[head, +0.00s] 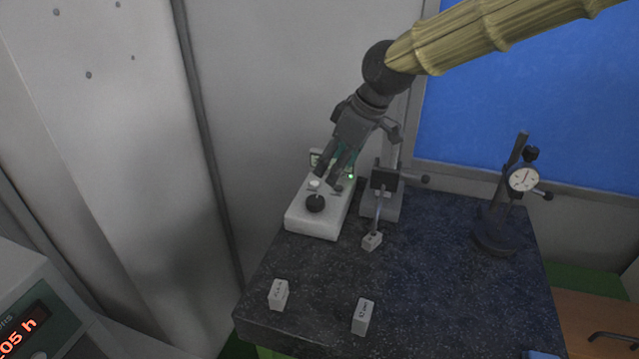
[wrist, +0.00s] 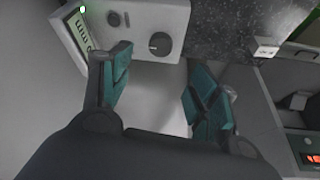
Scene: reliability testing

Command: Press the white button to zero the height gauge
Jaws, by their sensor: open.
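The white button (head: 314,184) is a small round cap on the top of a pale control box (head: 305,222), left of a dark knob. My gripper (head: 325,172) is open and empty, its fingers pointing down just above the box near the button; any contact cannot be told. In the wrist view the box (wrist: 172,15) lies past the open fingers (wrist: 155,88); the button does not show there and seems hidden behind the left finger. The display (wrist: 80,30) and a green light (wrist: 83,9) show.
A large black knob (head: 316,203) sits at the front of the box. Two labelled blocks (head: 278,295) (head: 362,317) lie on the dark granite plate (head: 430,280). A dial gauge on a stand (head: 522,180) is at the right. The plate's middle right is clear.

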